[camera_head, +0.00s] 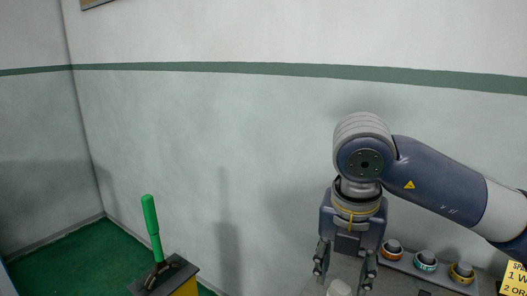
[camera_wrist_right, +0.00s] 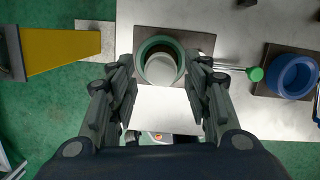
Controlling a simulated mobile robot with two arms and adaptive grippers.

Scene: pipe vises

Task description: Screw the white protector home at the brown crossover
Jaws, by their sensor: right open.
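The white protector (camera_wrist_right: 164,70) is a pale round piece inside a green ring (camera_wrist_right: 143,62) in the right wrist view. Its pale top (camera_head: 339,288) also shows at the bottom edge of the head view. A thin dark brown band inside the green ring may be the brown crossover; most of it is hidden. My right gripper (camera_head: 345,278) points down, open, above the protector. In the right wrist view its fingers (camera_wrist_right: 161,75) are spread on either side of the protector, with gaps visible; contact cannot be told. My left gripper is out of view.
A blue ring (camera_wrist_right: 292,76) and a green-ended rod (camera_wrist_right: 255,74) lie to the right in the wrist view. A green lever (camera_head: 151,225) stands on a yellow-sided block (camera_head: 186,288). Orange (camera_head: 392,254), teal (camera_head: 425,266) and yellow (camera_head: 462,278) ringed pieces sit behind, right.

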